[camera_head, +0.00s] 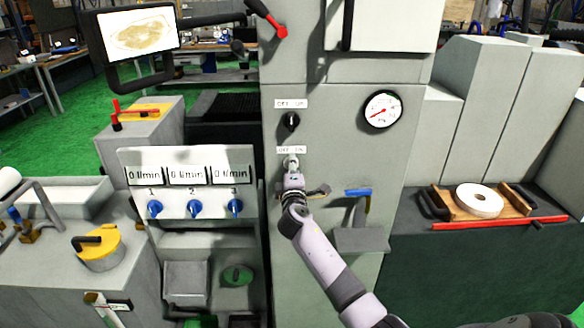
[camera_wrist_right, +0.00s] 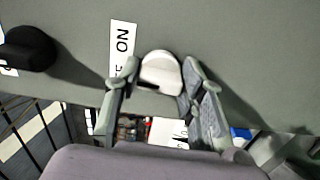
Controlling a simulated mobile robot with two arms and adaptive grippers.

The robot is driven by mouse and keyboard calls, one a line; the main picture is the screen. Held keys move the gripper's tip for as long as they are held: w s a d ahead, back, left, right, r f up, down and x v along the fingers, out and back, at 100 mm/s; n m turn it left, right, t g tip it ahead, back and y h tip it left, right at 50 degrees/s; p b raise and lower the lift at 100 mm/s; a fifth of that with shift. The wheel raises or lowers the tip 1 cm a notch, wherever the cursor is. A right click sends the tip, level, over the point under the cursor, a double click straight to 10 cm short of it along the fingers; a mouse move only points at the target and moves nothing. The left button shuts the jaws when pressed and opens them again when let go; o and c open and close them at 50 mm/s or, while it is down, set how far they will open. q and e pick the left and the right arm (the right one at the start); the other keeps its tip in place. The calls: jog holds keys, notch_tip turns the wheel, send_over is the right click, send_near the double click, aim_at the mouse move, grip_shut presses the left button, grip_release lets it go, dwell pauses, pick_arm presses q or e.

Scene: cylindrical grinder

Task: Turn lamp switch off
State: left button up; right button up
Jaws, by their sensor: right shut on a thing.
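A white rotary switch (camera_head: 291,163) sits on the grey machine column under an "OFF ON" label (camera_head: 291,150). It also shows in the right wrist view (camera_wrist_right: 160,70), close beside the "ON" end of its label (camera_wrist_right: 122,45). My right gripper (camera_head: 292,177) reaches up to it from below, and in the wrist view its two fingers (camera_wrist_right: 160,80) are shut on the white switch, one on each side. The gripper partly covers the switch in the head view. A black rotary switch (camera_head: 291,121) is above it under another label (camera_head: 291,104). My left gripper is not in view.
A pressure gauge (camera_head: 382,110) is right of the switches. A panel with blue knobs (camera_head: 194,208) stands at left. A lever with a red end (camera_head: 281,32) is above.

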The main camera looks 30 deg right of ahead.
jog(key=shift+f+n, duration=0.15)
jog(key=shift+n, duration=0.25)
jog(key=o, duration=1.1)
jog(key=v, duration=1.2)
